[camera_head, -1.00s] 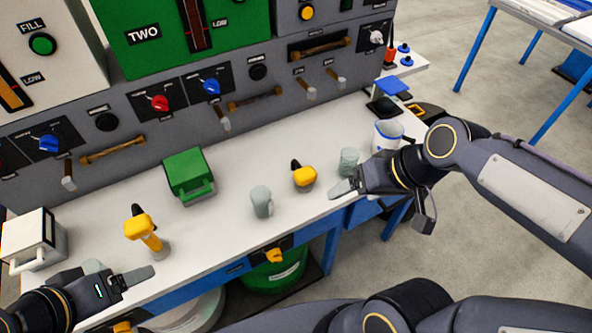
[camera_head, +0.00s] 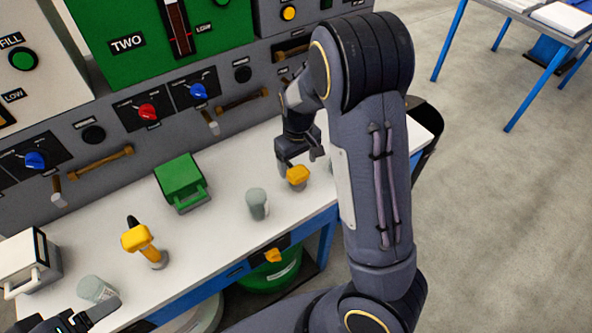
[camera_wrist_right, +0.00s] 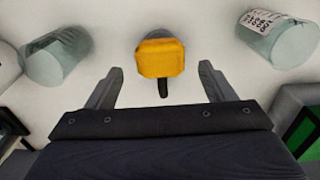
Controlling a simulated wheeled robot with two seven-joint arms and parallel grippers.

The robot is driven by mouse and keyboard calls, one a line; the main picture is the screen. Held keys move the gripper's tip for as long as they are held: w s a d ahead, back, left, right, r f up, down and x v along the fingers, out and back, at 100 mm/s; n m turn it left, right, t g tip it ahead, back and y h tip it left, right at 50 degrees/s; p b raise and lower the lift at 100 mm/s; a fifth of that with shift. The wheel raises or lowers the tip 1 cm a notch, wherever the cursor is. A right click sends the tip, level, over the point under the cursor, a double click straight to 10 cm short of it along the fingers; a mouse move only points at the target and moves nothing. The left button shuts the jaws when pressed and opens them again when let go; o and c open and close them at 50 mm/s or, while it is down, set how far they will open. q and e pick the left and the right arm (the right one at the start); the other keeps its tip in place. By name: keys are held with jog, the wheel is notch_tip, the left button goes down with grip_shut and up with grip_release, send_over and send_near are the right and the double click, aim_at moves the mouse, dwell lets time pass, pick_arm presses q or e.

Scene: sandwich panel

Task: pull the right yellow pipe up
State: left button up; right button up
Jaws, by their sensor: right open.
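The right yellow pipe (camera_head: 297,174) stands on the white counter, its yellow head uppermost. In the right wrist view its yellow head (camera_wrist_right: 160,58) shows ahead of and between the fingertips. My right gripper (camera_head: 300,160) is open and just behind the pipe, pointing down at it; the fingers (camera_wrist_right: 161,80) are apart with nothing held.
A grey-green cup (camera_head: 257,204) stands left of the right pipe; another (camera_wrist_right: 275,38) shows in the wrist view. A green box (camera_head: 181,183), a white box (camera_head: 27,264) and a cup (camera_head: 97,290) are farther left. The control panel (camera_head: 97,133) rises behind the counter.

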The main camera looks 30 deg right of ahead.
aim_at(298, 171)
notch_tip(298, 171, down, 4)
jog(key=shift+f, duration=0.1)
